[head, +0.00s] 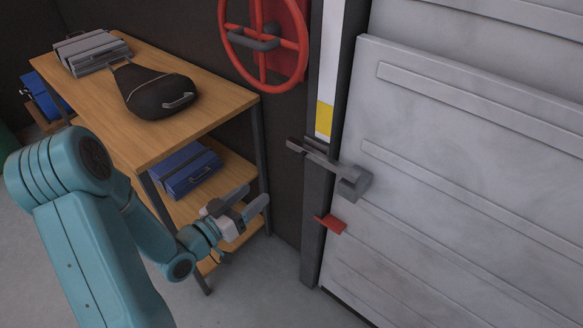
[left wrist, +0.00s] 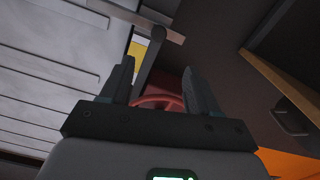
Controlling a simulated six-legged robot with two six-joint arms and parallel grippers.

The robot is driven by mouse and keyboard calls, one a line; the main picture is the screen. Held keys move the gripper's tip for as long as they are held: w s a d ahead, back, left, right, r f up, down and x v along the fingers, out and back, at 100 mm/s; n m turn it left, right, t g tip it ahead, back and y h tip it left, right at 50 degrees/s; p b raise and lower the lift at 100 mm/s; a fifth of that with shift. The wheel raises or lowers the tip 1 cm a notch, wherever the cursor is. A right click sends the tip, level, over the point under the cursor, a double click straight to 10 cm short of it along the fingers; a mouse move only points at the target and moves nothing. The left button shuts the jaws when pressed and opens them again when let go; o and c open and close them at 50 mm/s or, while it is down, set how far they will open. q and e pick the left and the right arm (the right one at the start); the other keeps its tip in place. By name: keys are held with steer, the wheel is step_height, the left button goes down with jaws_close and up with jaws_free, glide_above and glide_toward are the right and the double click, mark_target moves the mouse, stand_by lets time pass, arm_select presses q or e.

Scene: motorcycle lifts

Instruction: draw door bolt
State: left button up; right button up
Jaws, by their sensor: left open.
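The grey door bolt (head: 328,166) lies across the dark door post and the edge of the pale metal door (head: 450,190), with a blocky grey end on the door side. In the left wrist view, a grey bar (left wrist: 135,16), which looks like the bolt, crosses the top beyond the fingers. My left gripper (head: 257,201) is open and empty. It is to the left of the bolt and lower in the head view, apart from it. Its two fingers (left wrist: 158,75) show spread in the left wrist view. My right gripper is not in view.
A wooden workbench (head: 215,95) stands left, carrying a dark bag-like object (head: 155,92) and a grey toolbox (head: 90,53). A blue toolbox (head: 187,170) sits on its lower shelf. A red handwheel (head: 262,42) hangs above. A red tab (head: 331,223) sticks out below the bolt.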

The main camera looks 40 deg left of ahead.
arm_select(q)
steer(key=b, duration=0.3)
steer(key=p, duration=0.3)
glide_toward(295, 160)
steer(key=w, duration=0.8)
steer(key=shift+d, duration=0.35)
steer(key=shift+w+d+r, duration=0.1)
steer(key=shift+w, duration=0.05)
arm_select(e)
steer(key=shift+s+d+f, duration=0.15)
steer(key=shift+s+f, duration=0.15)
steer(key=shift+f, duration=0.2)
